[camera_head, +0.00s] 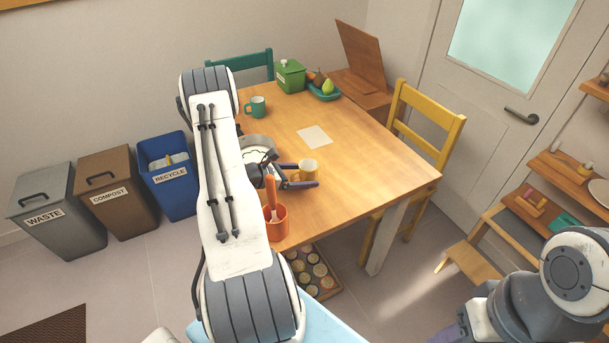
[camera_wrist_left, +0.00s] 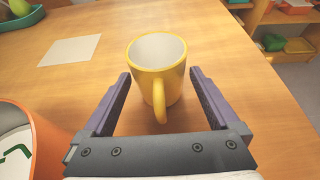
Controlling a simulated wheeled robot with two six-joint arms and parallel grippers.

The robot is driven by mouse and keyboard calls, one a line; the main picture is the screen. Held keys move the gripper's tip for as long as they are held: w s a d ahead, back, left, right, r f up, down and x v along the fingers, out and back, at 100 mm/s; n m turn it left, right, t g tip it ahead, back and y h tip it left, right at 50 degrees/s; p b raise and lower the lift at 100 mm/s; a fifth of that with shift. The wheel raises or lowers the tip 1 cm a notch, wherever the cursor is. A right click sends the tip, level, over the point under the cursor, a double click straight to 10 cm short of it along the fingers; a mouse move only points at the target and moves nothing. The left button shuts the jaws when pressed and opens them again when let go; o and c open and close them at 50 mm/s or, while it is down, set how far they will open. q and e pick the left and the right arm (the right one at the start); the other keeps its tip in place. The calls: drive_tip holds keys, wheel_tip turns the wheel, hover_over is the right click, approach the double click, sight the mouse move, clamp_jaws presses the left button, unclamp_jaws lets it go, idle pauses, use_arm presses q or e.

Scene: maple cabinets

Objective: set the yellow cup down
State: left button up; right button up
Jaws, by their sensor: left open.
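The yellow cup (camera_head: 308,168) stands upright on the wooden table (camera_head: 375,165), near its front side. In the left wrist view the cup (camera_wrist_left: 158,60) shows its white inside, with its handle towards me. My left gripper (camera_head: 305,177) is open, its two fingers on either side of the cup. In the left wrist view there is a visible gap between each finger of the gripper (camera_wrist_left: 158,100) and the cup. My right arm shows at the lower right of the head view, but its gripper fingers cannot be made out.
An orange-red container (camera_head: 277,222) with a utensil stands close in front of my left gripper. A pale bowl (camera_head: 257,143) is partly hidden behind my arm. A white paper square (camera_head: 315,136), a teal mug (camera_head: 256,107) and a green box (camera_head: 290,76) are farther back. The table's right part is clear.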

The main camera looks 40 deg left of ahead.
use_arm(q)
drive_tip(key=v, duration=1.1)
drive_tip(key=shift+s+a+b, duration=0.1)
drive_tip(key=shift+s+b, duration=0.1)
drive_tip(key=shift+b, duration=0.15)
drive_tip(key=w+d+r+m+g+h, duration=0.1)
drive_tip(key=d+r+m+g, duration=0.25)
drive_tip(key=d+m, duration=0.45)
drive_tip(key=d+r+m+g+h, duration=0.2)
drive_tip(key=d+r+m+g, duration=0.15)
drive_tip(key=d, duration=0.85)
drive_tip(key=w+d+r+m+g+h, duration=0.15)
drive_tip(key=d+m+g, duration=0.3)
drive_tip(key=d, duration=0.55)
drive_tip(key=s+d+r+m+y, duration=0.3)
drive_tip(key=s+d+m, duration=0.3)
drive_tip(key=s+m, duration=0.3)
drive_tip(key=s+d+r+m+y, duration=0.3)
drive_tip(key=s+d+m+y, duration=0.2)
drive_tip(key=s+m, duration=0.5)
drive_tip(key=shift+d+r+m+g+y, duration=0.2)
drive_tip(key=shift+d+m+g+y, duration=0.2)
drive_tip(key=shift+d+m, duration=1.15)
drive_tip(key=shift+a+m, duration=0.35)
drive_tip(key=shift+a, duration=0.05)
